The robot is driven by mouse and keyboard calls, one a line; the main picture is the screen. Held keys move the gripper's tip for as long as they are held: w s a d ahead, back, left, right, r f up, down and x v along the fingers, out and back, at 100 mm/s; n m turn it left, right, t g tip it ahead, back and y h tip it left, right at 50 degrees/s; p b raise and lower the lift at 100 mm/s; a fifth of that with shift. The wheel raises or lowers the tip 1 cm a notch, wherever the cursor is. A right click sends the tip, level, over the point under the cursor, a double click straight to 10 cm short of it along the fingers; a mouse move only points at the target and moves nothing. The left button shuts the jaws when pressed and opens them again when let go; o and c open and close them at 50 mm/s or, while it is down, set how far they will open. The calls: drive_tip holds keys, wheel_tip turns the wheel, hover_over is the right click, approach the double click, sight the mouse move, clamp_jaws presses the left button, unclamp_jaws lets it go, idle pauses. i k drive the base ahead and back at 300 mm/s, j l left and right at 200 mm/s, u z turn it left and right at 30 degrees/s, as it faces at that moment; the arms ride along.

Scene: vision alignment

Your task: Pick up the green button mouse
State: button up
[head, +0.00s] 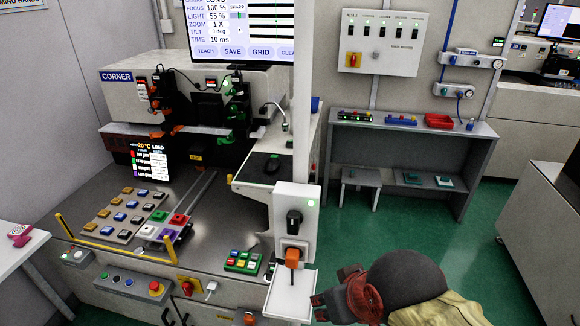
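My gripper (331,288) is low in the picture, right of the small white tray. It is well apart from the mouse, below and to the right of it. Its two dark fingers look spread, with nothing seen between them. Part of the gripper is hidden behind my arm's dark rounded link.
A white post with a socket box (297,210) and a small tray (291,297) stands between my gripper and the mouse. A grey bench (400,127) stands at the back right. Green floor (400,222) is clear to the right.

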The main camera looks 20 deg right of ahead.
sight(272, 166)
drive_tip(key=i+l+u, duration=0.15)
drive_tip(key=l, duration=0.35)
drive_tip(key=i+l+u, duration=0.1)
drive_tip(key=l, duration=0.4)
drive_tip(key=i+l+u, duration=0.15)
drive_tip(key=l, duration=0.35)
drive_tip(key=l+u, duration=0.15)
drive_tip(key=l, duration=0.4)
drive_tip(key=i+l+u, duration=0.15)
drive_tip(key=i+l, duration=0.15)
drive_tip(key=i, duration=0.25)
drive_tip(key=i+l+u, duration=0.15)
drive_tip(key=i+l, duration=0.25)
drive_tip(key=i+j, duration=0.1)
drive_tip(key=i, duration=0.35)
drive_tip(key=u, duration=0.05)
